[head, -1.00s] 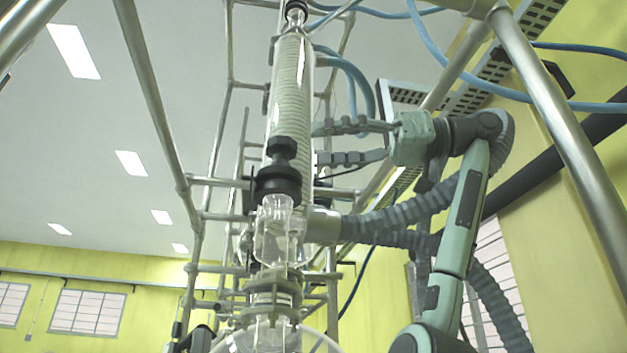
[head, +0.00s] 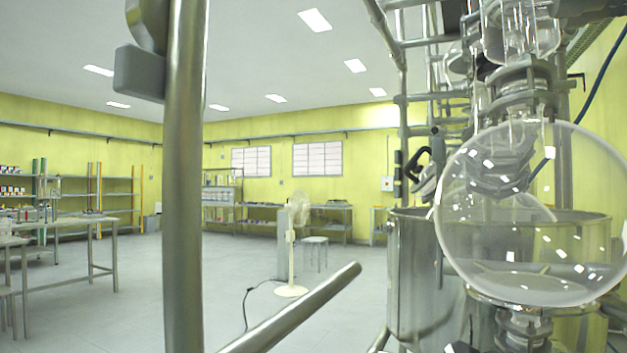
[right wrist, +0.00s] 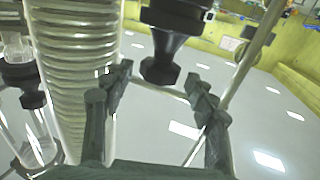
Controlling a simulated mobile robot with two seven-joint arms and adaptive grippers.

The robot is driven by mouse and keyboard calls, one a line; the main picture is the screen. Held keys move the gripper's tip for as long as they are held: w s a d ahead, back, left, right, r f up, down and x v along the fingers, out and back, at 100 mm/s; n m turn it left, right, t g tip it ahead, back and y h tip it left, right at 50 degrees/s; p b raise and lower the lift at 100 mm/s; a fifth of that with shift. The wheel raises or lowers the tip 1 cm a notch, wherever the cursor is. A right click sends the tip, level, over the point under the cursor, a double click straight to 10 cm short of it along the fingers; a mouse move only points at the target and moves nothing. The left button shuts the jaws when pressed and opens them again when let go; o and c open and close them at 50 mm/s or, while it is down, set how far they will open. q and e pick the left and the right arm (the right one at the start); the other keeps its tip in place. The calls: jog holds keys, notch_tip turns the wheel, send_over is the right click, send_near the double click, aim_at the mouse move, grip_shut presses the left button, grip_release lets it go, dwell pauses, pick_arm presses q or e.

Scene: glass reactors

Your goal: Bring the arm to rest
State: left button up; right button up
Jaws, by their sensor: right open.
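My right gripper (right wrist: 159,80) shows in the right wrist view with its two dark fingers spread apart. A black stopcock knob (right wrist: 162,70) appears between the fingertips, seemingly beyond them. I see nothing held, and I cannot tell whether a finger touches the knob. A glass condenser with a ribbed coil (right wrist: 75,50) stands just left of the left finger. My right arm and gripper do not show in the head view now. My left gripper is in neither current view.
A thick metal post (head: 184,200) and slanted bar (head: 300,312) are close in front. A white fan (head: 291,250) stands on open floor, with tables and shelves behind.

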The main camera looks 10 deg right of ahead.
jog(key=x, duration=0.3)
jog(key=shift+w+a, duration=0.25)
jog(key=shift+a, duration=0.05)
jog(key=shift+f+m+t+h+b, duration=0.25)
jog(key=shift+m+t+h+b, duration=0.4)
jog(key=shift+h, duration=0.25)
jog(key=m+t+h, duration=0.1)
jog(key=m+h, duration=0.1)
jog(key=h, duration=0.1)
jog(key=shift+s+r+t, duration=0.15)
jog(key=shift+r+t, duration=0.1)
jog(key=shift+t, duration=0.1)
jog(key=shift+d+m+t+h, duration=0.1)
jog(key=shift+m+t+h, duration=0.3)
jog(key=shift+m+h, duration=0.7)
jog(key=shift+n, duration=0.25)
